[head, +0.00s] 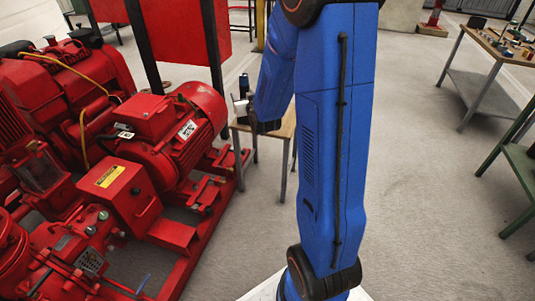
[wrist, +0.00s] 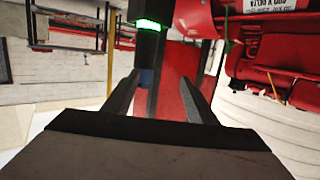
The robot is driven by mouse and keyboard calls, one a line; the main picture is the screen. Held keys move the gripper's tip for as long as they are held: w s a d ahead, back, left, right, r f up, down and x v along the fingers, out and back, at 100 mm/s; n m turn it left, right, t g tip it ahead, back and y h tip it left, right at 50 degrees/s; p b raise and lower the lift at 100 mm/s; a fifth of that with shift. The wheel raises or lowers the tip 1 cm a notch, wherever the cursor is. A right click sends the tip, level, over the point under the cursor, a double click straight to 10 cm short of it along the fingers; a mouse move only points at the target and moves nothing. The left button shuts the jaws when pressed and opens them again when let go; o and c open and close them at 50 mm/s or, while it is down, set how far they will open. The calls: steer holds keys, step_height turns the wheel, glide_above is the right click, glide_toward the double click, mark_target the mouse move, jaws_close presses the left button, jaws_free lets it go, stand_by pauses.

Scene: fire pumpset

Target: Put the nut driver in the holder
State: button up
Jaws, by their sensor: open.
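My gripper (wrist: 163,72) is open, its two dark fingers apart in the wrist view. A dark upright piece with a glowing green band (wrist: 149,25) shows beyond and between the fingers, with a little blue below it; I cannot tell what it is or how far off it is. In the head view my gripper (head: 241,108) is small, left of my blue arm, above a small wooden table (head: 283,127) that the arm partly hides. I cannot make out the nut driver or the holder for certain in either view.
A red pumpset (head: 150,140) fills the left side, close to the small table. A workbench (head: 500,50) with several small items stands at the far right, and a green-framed table (head: 520,165) at the right edge. The grey floor (head: 420,180) right of my arm is clear.

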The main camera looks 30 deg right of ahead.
steer(key=s+a+r+n+g+y, duration=0.1)
steer(key=s+a, duration=0.4)
steer(key=s, duration=0.9)
steer(key=s+a+r+n+g+y, duration=0.1)
steer(key=s+a+r+g, duration=0.2)
steer(key=s, duration=1.1)
steer(key=s+a+r+g+y, duration=0.1)
steer(key=s+a+g, duration=0.5)
steer(key=s, duration=0.8)
steer(key=a+r, duration=0.1)
steer(key=a, duration=0.1)
steer(key=shift+s+a+n+g+y, duration=0.3)
steer(key=shift+a+n+g+y, duration=0.05)
steer(key=shift+n+g+y, duration=0.05)
